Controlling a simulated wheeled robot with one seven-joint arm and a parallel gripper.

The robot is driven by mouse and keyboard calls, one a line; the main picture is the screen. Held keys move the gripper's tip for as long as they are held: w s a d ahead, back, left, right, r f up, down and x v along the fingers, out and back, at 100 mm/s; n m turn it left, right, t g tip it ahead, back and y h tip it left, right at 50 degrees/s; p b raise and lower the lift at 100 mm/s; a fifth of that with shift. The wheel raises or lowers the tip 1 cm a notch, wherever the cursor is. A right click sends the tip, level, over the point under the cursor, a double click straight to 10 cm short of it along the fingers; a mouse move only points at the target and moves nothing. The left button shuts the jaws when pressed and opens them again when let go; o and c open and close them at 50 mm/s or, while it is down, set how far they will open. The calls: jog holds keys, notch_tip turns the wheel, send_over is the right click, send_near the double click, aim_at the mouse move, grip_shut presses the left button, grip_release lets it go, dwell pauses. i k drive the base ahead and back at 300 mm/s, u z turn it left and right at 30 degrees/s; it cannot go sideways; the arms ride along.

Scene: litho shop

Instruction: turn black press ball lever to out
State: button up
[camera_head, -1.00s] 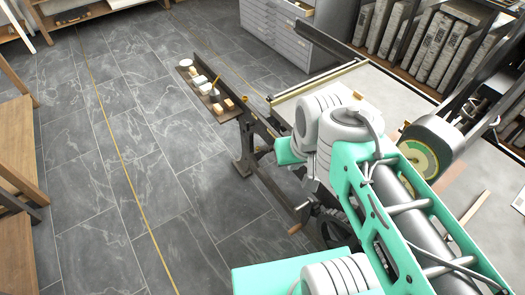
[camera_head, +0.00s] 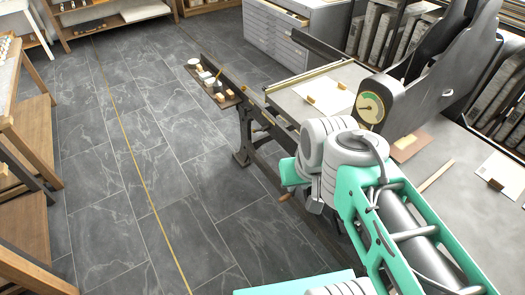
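The black press (camera_head: 425,95) stands at the upper right, with a tall dark frame and a round dial (camera_head: 372,108) on its near end. Its pale bed (camera_head: 325,85) runs toward the upper left. I cannot make out a ball lever on it. My teal and white arm (camera_head: 385,205) reaches in from the lower right and covers part of the press's near side. A wooden-tipped handle (camera_head: 284,197) shows beside my arm's end. My gripper's fingers are not visible, so its opening does not show.
A narrow shelf (camera_head: 212,88) with small pots and blocks sticks out left of the press. Grey flat-file drawers (camera_head: 275,25) and a rack of slabs (camera_head: 385,35) stand behind. Wooden furniture (camera_head: 30,130) lines the left edge. The grey floor (camera_head: 150,165) between is open.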

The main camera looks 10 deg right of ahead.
aim_at(264, 129)
jog(key=z, duration=0.95)
jog(key=k, duration=0.15)
jog(key=u, duration=2.35)
jog(key=i, duration=1.55)
jog(key=z, duration=0.8)
jog(key=i, duration=0.35)
jog(key=z, duration=0.45)
